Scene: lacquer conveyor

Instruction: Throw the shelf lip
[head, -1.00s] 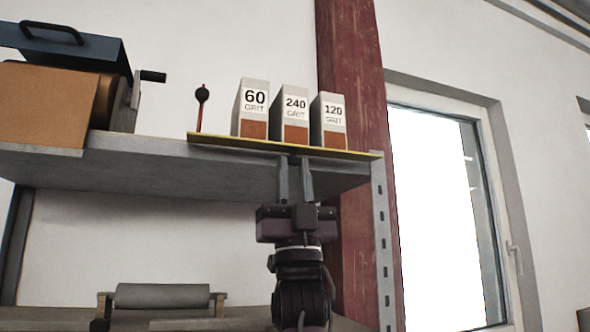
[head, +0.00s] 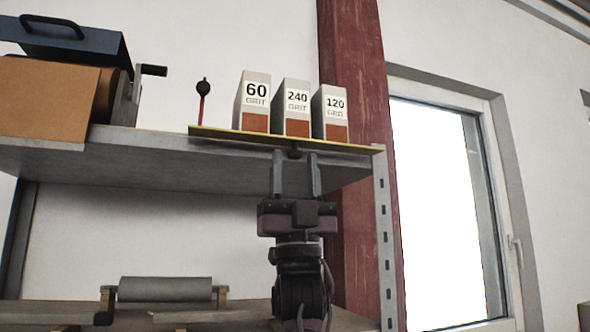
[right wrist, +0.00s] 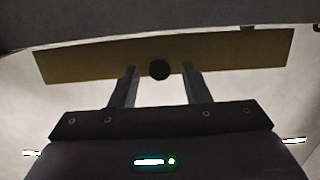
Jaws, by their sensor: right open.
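The shelf lip (head: 240,137) is a thin yellow strip along the front edge of the upper shelf, below three grit boxes. A small dark knob (head: 295,153) sits on its lower side. My right gripper (head: 295,155) is open and points up, with a finger on either side of the knob. In the right wrist view, the lip (right wrist: 90,62) runs across as a dull yellow board, and the round dark knob (right wrist: 160,69) shows between the two spread fingertips (right wrist: 160,70). Whether the fingers touch the lip is unclear. My left gripper is not in view.
Grit boxes marked 60 (head: 254,103), 240 (head: 294,110) and 120 (head: 332,114) stand above the lip. A red rod with a black ball (head: 203,90) stands left of them. A crank machine (head: 100,95) is farther left; a roller (head: 165,289) is below.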

